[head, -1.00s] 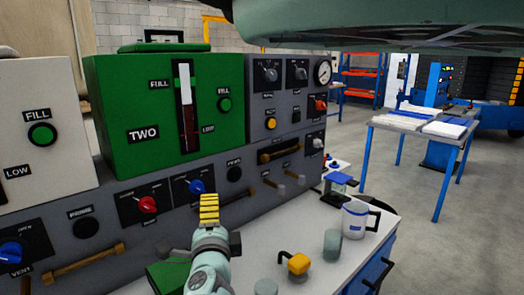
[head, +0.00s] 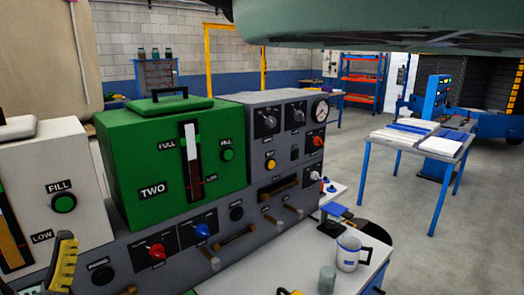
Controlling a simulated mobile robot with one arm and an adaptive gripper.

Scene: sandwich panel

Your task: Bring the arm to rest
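My gripper (head: 62,264) shows at the lower left edge of the head view, with yellow ribbed finger pads and black parts. It is partly cut off by the frame, so I cannot tell whether it is open or shut. I see nothing held in its visible part. The rest of my arm is out of view.
A green tank box (head: 125,150) labelled TWO stands on the panel, with knobs and handles below. A white mug (head: 347,254) and a grey-green cup (head: 327,279) stand on the worktop (head: 240,284). A blue-legged table (head: 398,147) stands behind.

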